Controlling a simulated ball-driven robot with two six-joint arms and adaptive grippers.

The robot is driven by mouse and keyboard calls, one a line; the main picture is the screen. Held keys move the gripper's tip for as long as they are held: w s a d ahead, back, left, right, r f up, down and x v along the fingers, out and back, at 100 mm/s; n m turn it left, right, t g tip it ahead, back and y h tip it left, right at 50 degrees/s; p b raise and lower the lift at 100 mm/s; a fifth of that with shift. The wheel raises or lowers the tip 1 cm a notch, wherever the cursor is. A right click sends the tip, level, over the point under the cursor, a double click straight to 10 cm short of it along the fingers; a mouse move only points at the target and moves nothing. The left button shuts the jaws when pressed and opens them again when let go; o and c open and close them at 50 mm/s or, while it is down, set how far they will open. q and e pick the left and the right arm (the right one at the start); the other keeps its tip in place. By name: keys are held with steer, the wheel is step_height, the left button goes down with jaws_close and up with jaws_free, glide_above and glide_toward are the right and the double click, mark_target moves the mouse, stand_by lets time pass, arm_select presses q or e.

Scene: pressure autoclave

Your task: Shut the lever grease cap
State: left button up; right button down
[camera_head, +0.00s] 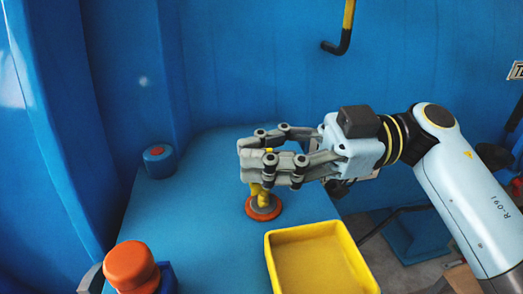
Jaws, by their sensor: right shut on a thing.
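A yellow lever piece (265,188) stands on a round orange base (263,209) on the blue surface; I take it for the lever grease cap. My right gripper (248,160) reaches in from the right, with its fingers pointing left, and is shut on the upper part of the yellow lever. The fingers hide the lever's top, so its exact angle is hard to tell. My left gripper does not show.
A yellow open tray (318,232) lies in front, right of the lever. A large orange knob (131,266) is at the front left. A small blue cylinder with a red top (159,161) stands back left. A yellow and black hooked bar (346,30) hangs behind.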

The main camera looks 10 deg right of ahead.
steer(key=shift+r, duration=0.15)
steer(key=n, duration=0.1)
steer(key=s+n, duration=0.1)
steer(key=shift+f+n+b, duration=0.2)
steer(key=shift+n+b, duration=0.1)
steer(key=shift+n, duration=0.1)
steer(key=shift+s+f+n+b, duration=0.2)
steer(key=shift+s+n+b, duration=0.2)
steer(key=shift+n, duration=0.55)
steer(key=shift+s+f+n+b, duration=0.25)
steer(key=shift+n+b, duration=0.2)
steer(key=shift+n, duration=0.5)
steer(key=c, duration=1.4)
jaws_free()
steer(key=shift+c, duration=0.2)
steer(key=shift+s+f, duration=0.1)
